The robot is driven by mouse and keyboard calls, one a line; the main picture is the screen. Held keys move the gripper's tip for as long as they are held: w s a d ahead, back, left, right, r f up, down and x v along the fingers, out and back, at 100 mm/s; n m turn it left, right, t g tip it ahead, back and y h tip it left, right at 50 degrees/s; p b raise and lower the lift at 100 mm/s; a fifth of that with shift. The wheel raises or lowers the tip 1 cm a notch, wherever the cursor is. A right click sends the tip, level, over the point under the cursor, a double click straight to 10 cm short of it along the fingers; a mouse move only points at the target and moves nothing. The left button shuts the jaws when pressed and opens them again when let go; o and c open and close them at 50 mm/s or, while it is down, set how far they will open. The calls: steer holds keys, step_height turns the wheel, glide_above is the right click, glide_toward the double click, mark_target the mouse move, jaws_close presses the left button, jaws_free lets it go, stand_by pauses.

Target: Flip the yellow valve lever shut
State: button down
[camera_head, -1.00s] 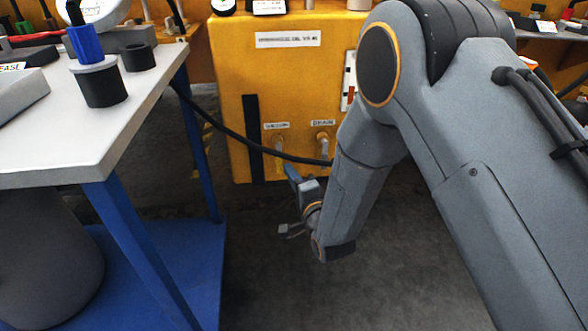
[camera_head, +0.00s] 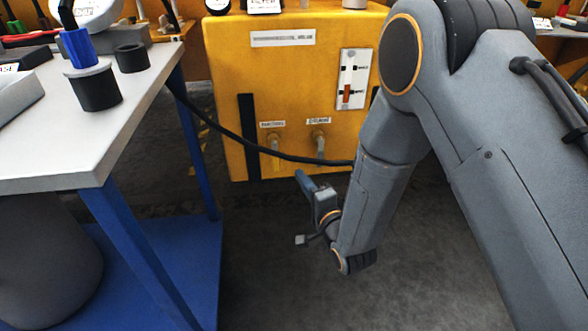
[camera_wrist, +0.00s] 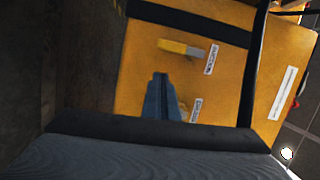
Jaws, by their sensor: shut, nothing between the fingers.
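The yellow valve lever (camera_wrist: 173,46) is on the left valve of a yellow cabinet (camera_head: 225,90). It extends from a grey valve body (camera_wrist: 196,51) beside a white label (camera_wrist: 211,58). In the head view the left valve (camera_head: 275,150) is small and its lever hangs down. My gripper (camera_wrist: 161,76) is shut and empty, apart from the yellow lever. In the head view my gripper (camera_head: 300,175) is low in front of the cabinet, below the valves.
A dark hose (camera_head: 235,135) crosses in front of the cabinet near the valves. A table (camera_head: 60,150) with a blue leg and lower shelf stands at left. The dark floor (camera_head: 290,280) below is clear.

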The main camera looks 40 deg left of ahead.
steer(key=w+v, duration=0.1)
steer(key=v, duration=0.5)
steer(key=shift+d+p, duration=0.35)
steer(key=shift+p, duration=0.1)
